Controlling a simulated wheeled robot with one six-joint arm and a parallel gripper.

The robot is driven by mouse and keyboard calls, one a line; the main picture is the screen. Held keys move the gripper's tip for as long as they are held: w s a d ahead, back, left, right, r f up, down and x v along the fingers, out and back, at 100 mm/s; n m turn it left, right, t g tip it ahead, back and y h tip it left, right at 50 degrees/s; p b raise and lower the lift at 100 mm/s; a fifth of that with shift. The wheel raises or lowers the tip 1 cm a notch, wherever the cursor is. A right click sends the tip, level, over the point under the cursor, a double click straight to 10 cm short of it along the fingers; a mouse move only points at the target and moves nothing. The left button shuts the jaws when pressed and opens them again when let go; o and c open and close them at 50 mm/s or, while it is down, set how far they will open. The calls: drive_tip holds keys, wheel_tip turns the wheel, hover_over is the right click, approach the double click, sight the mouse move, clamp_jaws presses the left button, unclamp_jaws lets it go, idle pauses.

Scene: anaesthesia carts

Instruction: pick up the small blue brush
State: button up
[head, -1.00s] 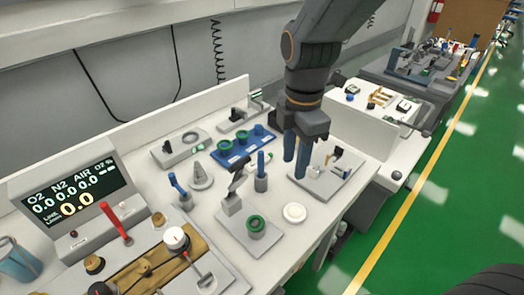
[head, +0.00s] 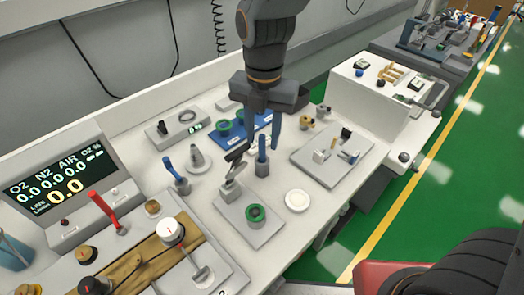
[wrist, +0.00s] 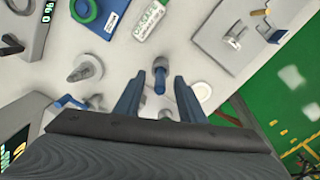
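A small blue upright handle (head: 262,146), which may be the small blue brush, stands in a grey cylindrical holder (head: 262,169) on the white cart top. My gripper (head: 265,136) points down just above it, fingers open on either side. In the wrist view the blue handle (wrist: 160,84) shows between the two spread blue-grey fingers (wrist: 158,78), with no visible grip. A second blue handle (head: 169,168) leans in another grey holder further left; I cannot tell from its shape whether either has bristles.
Close by are a grey hinged device (head: 233,180), a plate with a green ring (head: 256,213), a white disc (head: 297,201) and a blue tray (head: 229,139) with green rings. A grey plate with small fittings (head: 318,169) lies to the right.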

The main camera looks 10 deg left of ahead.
sight(262, 163)
drive_tip(key=shift+s+f+p, duration=0.15)
drive_tip(key=shift+f+p, duration=0.2)
drive_tip(key=shift+f, duration=0.8)
drive_tip(key=shift+s+f+p, duration=0.1)
drive_tip(key=shift+f+p, duration=0.2)
drive_tip(key=shift+f, duration=0.8)
clamp_jaws()
